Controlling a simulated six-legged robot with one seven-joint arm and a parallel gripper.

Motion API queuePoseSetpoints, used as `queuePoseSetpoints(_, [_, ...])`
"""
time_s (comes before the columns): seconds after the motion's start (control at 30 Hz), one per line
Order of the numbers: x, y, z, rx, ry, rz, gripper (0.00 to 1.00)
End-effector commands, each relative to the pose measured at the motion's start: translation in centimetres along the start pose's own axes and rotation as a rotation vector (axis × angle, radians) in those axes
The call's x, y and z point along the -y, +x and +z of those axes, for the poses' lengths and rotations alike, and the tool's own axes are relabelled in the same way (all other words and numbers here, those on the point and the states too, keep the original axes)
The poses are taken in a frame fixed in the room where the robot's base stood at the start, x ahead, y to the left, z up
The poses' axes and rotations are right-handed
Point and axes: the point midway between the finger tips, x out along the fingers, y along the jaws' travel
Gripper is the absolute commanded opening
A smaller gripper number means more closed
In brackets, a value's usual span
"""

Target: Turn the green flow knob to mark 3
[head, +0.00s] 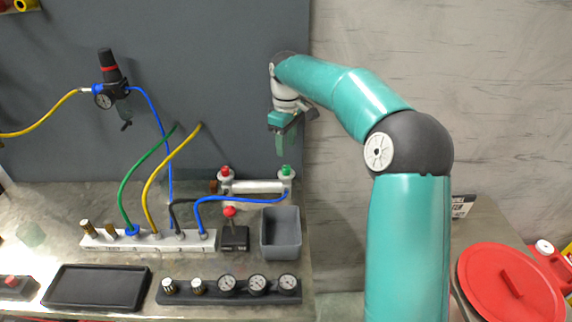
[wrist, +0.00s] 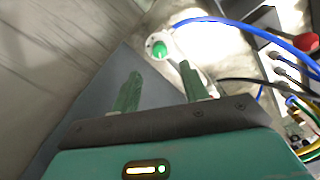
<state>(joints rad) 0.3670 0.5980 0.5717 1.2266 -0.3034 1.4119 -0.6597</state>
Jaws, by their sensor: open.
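The green flow knob (head: 286,170) tops the right-hand fitting of a silver cylinder (head: 256,187) on the bench. It also shows in the wrist view as a green cap in a white ring (wrist: 159,49), beyond my fingertips. The mark it points to is too small to read. My gripper (head: 283,150) is above the knob in the head view, pointing down and apart from it. In the wrist view its two green fingers (wrist: 160,85) are spread with nothing between them.
A red knob (head: 225,172) tops the cylinder's left fitting. A blue hose (head: 240,199) runs to the right fitting. A red-balled lever (head: 230,212) and a grey bin (head: 281,238) stand in front. A white manifold (head: 107,239) with hoses is at left. A dark wall panel (head: 225,80) rises behind.

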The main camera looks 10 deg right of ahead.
Motion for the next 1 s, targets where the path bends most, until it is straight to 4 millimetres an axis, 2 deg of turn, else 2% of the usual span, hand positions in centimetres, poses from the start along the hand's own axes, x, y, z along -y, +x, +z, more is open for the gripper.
queuePoseSetpoints(0.2, [0.0, 4.4, 0.1, 0.001, 0.000, -0.002, 0.44])
queuePoseSetpoints(0.4, [0.0, 7.1, 0.0, 0.001, 0.001, 0.000, 0.44])
queuePoseSetpoints(0.53, [0.0, 7.9, 0.0, -0.001, 0.001, 0.001, 0.44])
queuePoseSetpoints(0.77, [0.0, 8.0, 0.0, -0.001, 0.001, 0.002, 0.44])
queuePoseSetpoints(0.83, [0.0, 7.9, 0.0, -0.001, 0.001, 0.002, 0.36])
queuePoseSetpoints(1.0, [0.0, 7.9, 0.0, -0.001, 0.001, 0.002, 0.03])
